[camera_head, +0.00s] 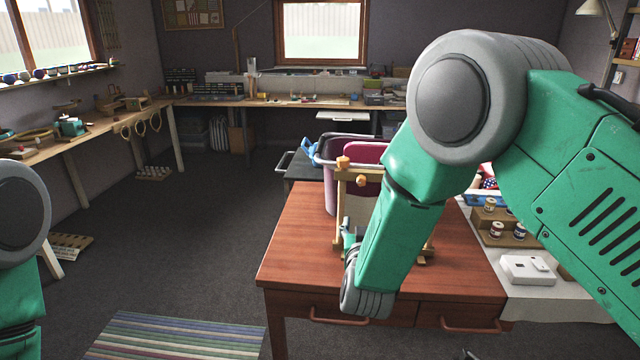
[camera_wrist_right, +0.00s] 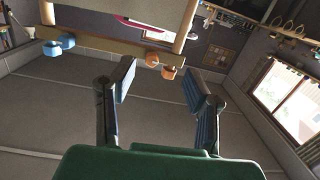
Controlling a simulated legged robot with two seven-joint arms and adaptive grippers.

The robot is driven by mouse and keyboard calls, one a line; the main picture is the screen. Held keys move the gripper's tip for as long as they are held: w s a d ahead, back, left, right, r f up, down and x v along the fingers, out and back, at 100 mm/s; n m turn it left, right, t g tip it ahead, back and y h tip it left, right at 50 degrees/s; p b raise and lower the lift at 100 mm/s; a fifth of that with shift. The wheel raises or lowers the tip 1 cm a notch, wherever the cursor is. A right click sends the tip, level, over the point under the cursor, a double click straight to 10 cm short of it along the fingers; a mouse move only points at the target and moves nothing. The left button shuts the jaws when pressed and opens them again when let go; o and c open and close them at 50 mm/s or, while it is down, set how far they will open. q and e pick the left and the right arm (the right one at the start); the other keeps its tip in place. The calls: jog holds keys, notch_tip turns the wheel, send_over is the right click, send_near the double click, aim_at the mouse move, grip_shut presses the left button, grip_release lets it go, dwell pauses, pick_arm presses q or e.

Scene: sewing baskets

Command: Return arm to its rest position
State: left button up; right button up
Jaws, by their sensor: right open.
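My right arm reaches down across the right half of the head view over the red-brown table. Its gripper is mostly hidden there behind the forearm and the wooden stand. In the right wrist view my right gripper (camera_wrist_right: 160,80) is open, its two dark fingers apart with nothing between them. Beyond the fingertips is a wooden frame (camera_wrist_right: 110,42) with orange and blue round ends. I cannot tell whether the fingers touch it. Of my left arm, only a grey joint and green link show at the left edge; its gripper is out of view.
Spools (camera_head: 496,229) and a white box (camera_head: 527,268) stand to the right. A striped rug (camera_head: 180,338) lies on open floor.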

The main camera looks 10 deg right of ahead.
jog(key=s+d+f+n+g+y, duration=0.1)
jog(key=s+d+f+g, duration=0.25)
jog(key=s+f, duration=0.5)
jog(key=s+d+f+n+g+y, duration=0.15)
jog(key=s+f+g, duration=0.25)
jog(key=s+f, duration=0.5)
jog(key=s+d+f+g+y, duration=0.1)
jog(key=s+d+f+g, duration=0.1)
jog(key=s, duration=1.1)
jog(key=s+d+f+g, duration=0.1)
jog(key=s+f+g, duration=0.4)
jog(key=s, duration=0.8)
jog(key=shift+s+d+f+g+y, duration=0.3)
jog(key=shift+d+g+y, duration=0.05)
jog(key=shift+g, duration=0.3)
